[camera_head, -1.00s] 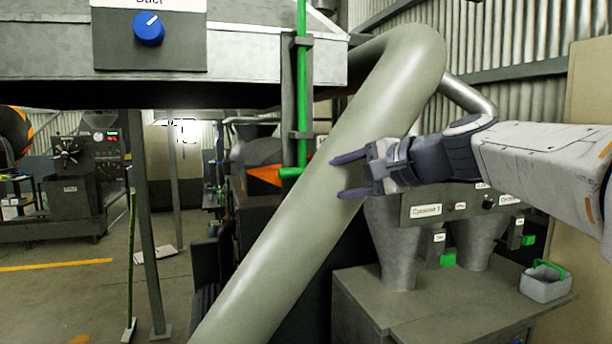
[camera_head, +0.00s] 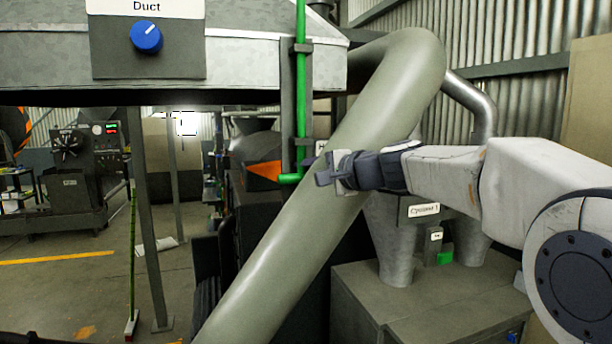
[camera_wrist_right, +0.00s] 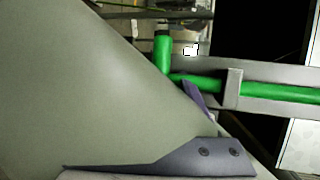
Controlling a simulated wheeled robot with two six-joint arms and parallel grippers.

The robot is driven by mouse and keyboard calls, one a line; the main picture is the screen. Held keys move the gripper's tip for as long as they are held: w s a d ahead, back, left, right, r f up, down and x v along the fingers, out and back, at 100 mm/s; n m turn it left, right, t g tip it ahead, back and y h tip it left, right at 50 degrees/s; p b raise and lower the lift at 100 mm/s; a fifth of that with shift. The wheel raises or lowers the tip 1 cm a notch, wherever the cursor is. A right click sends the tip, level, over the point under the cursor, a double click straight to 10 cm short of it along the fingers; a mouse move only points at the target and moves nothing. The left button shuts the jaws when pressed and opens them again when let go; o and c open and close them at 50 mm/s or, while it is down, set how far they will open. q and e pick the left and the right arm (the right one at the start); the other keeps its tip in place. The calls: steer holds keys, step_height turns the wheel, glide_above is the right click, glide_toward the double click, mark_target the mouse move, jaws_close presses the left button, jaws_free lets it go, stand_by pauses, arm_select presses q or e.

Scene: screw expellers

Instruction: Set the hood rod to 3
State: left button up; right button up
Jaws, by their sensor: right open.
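The hood rod (camera_head: 301,85) is a green vertical bar on the hood's front right corner, running through dark brackets. Its lower end bends into a short green handle (camera_head: 291,178) pointing left. In the right wrist view the handle (camera_wrist_right: 162,55) and rod (camera_wrist_right: 200,84) lie beyond the dark fingers, with nothing visibly held. I cannot tell whether a finger touches the rod. No scale numbers for the rod are readable. My left gripper is not in view.
A thick grey pipe (camera_head: 300,235) slants across the middle, close to my right gripper, and fills the left of the wrist view. A blue knob (camera_head: 146,36) labelled Duct sits on the hood. A grey cabinet with cones (camera_head: 400,290) stands at the lower right.

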jaws_close()
stand_by(1.4)
